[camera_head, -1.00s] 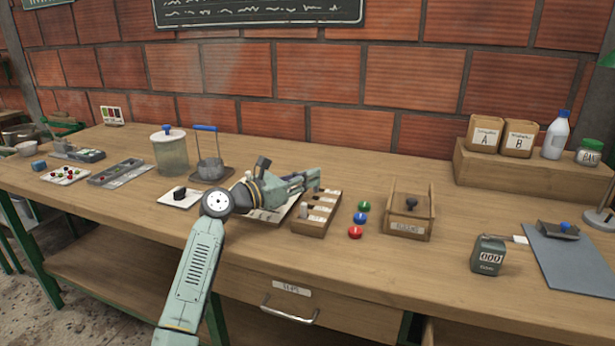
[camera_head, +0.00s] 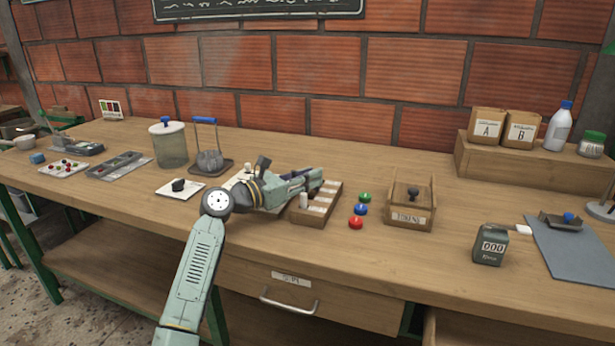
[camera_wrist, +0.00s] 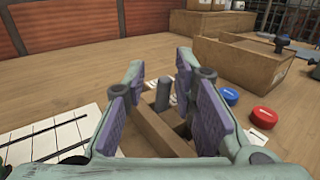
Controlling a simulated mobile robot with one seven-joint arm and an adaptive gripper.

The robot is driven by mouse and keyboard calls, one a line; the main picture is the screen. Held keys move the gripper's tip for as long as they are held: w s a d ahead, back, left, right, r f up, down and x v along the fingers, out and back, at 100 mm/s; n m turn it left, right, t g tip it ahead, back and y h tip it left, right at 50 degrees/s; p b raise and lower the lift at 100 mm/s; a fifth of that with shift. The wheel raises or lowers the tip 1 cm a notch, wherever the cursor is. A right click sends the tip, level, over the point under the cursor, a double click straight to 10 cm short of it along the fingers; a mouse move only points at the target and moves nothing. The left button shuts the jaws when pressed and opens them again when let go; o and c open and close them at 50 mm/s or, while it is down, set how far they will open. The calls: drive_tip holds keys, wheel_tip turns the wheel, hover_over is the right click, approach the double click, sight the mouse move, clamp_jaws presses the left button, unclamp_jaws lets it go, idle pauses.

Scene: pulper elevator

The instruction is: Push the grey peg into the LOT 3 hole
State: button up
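The grey peg (camera_wrist: 163,93) stands upright in the wooden block (camera_wrist: 155,128), between my fingers in the wrist view. My gripper (camera_wrist: 161,78) is open, with its purple pads apart on either side of the peg and no clear contact. In the head view my gripper (camera_head: 318,178) reaches low over the back of the labelled block (camera_head: 318,208). A pale upright peg (camera_head: 304,200) shows at the block's left front; I cannot tell whether it is the grey one. The LOT 3 lettering is not readable, and my fingers cover part of the block.
Green, blue and red caps (camera_head: 356,222) lie just right of the block. Beyond them is a wooden box (camera_head: 410,210) with a dark knob. A striped white card (camera_wrist: 55,135) lies at the left in the wrist view.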

drive_tip(key=shift+o, duration=0.9)
drive_tip(key=v, duration=1.2)
